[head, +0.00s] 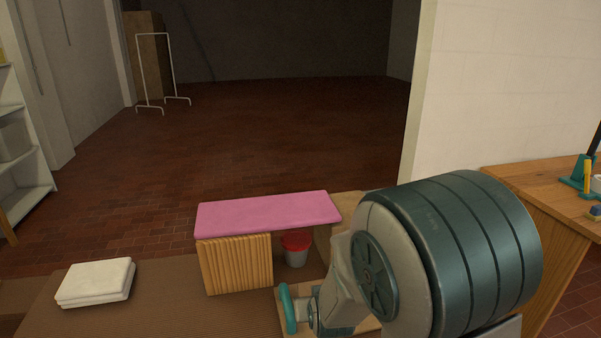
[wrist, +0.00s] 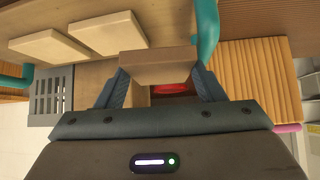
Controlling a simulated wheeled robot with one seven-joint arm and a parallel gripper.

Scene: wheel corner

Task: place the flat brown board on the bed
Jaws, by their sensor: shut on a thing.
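In the wrist view my gripper (wrist: 160,84) is shut on a brown, flat-faced piece (wrist: 158,64), which I take to be the flat brown board. I see only part of it between the fingers. It appears in front of a pale wooden surface (wrist: 85,86) with teal parts at its ends, possibly the bed. I cannot tell whether they touch. In the head view a corner of pale wood (head: 290,326) shows beside a teal upright part (head: 287,308). My arm hides the gripper and the held piece there.
A pink pad (head: 268,212) lies over a ribbed wooden block (head: 238,265). A red-topped bucket (head: 296,257) stands beside the block. Folded white cloths (head: 95,281) lie on the left. Two cream slabs (wrist: 108,32) show in the wrist view. A wooden table (head: 545,195) stands right.

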